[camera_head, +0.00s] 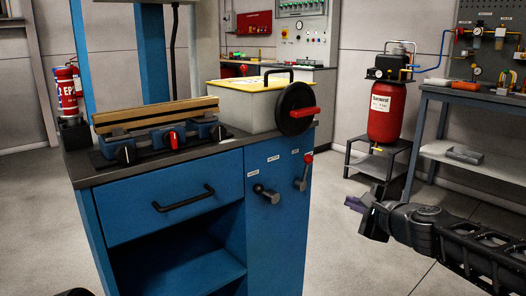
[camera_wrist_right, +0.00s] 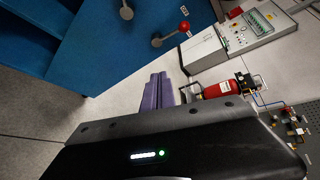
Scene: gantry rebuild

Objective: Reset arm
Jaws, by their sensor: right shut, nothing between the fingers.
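My right arm comes in from the right edge in the head view. Its gripper (camera_head: 355,204) is shut and empty, held in open space to the right of the blue cabinet (camera_head: 172,203). In the right wrist view the purple fingers of this gripper (camera_wrist_right: 157,92) lie together with nothing between them. The blue cabinet shows behind them, apart from the fingers. My left gripper is not in view; a small dark shape at the bottom left edge of the head view is too cut off to tell.
A red tank (camera_head: 387,112) stands on a low stand (camera_head: 377,160). A workbench (camera_head: 480,103) is at right. Floor between is clear.

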